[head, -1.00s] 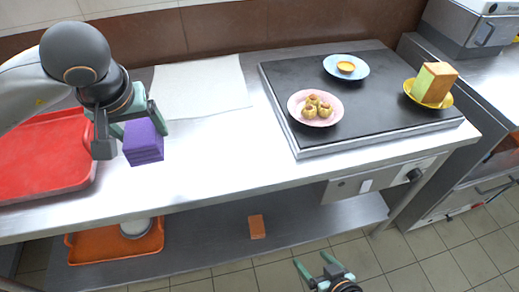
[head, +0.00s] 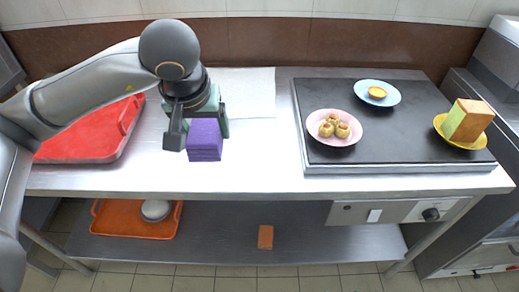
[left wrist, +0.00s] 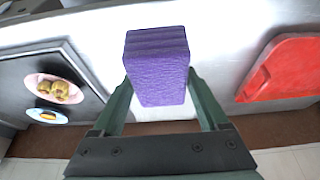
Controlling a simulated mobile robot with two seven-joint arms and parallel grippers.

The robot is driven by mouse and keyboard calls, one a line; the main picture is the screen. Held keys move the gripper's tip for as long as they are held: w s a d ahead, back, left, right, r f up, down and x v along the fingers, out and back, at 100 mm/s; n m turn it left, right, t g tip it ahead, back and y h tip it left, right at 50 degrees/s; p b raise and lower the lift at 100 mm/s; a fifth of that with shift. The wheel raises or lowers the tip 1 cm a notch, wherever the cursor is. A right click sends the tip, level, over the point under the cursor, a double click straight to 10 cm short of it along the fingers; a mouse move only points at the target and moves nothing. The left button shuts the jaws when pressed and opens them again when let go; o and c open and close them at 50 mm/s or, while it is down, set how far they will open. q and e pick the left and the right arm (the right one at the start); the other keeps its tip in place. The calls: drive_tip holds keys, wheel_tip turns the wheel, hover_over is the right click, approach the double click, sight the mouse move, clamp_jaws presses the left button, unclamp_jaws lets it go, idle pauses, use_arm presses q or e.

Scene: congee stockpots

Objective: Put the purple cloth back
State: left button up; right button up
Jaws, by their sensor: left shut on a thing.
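The purple cloth (head: 205,141) is a folded block with layered edges. My left gripper (head: 204,124) is shut on it, over the counter between the red tray and the dark griddle plate. In the left wrist view the cloth (left wrist: 158,70) sits between the two green fingers (left wrist: 160,100). I cannot tell whether its underside touches the counter. A flat white sheet (head: 250,93) lies just behind it and to its right, partly hidden by the gripper. My right gripper is not in view.
The red tray (head: 85,136) is at left, partly behind my arm. The dark griddle plate (head: 400,120) holds a pink plate (head: 322,133), a blue plate (head: 366,99) and a yellow plate (head: 469,145) with food. The front counter is bare. An orange tray (head: 110,222) and orange block (head: 265,237) lie on the lower shelf.

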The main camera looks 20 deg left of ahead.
use_arm(q)
drive_tip(key=w+d+f, duration=0.1)
drive_tip(key=w+f, duration=0.1)
drive_tip(key=w, duration=0.1)
drive_tip(key=w+d+f, duration=0.2)
drive_tip(key=w+f, duration=0.1)
drive_tip(key=w, duration=0.1)
drive_tip(key=w+d+f, duration=0.2)
drive_tip(key=w+f, duration=0.1)
drive_tip(key=shift+w+d, duration=0.15)
drive_tip(key=shift+d, duration=0.05)
drive_tip(key=shift+w+d+f, duration=0.25)
drive_tip(key=shift+w+f, duration=0.3)
drive_tip(key=shift+f, duration=1.75)
drive_tip(key=shift+f, duration=0.2)
drive_tip(key=o, duration=1.2)
drive_tip(key=shift+r, duration=0.15)
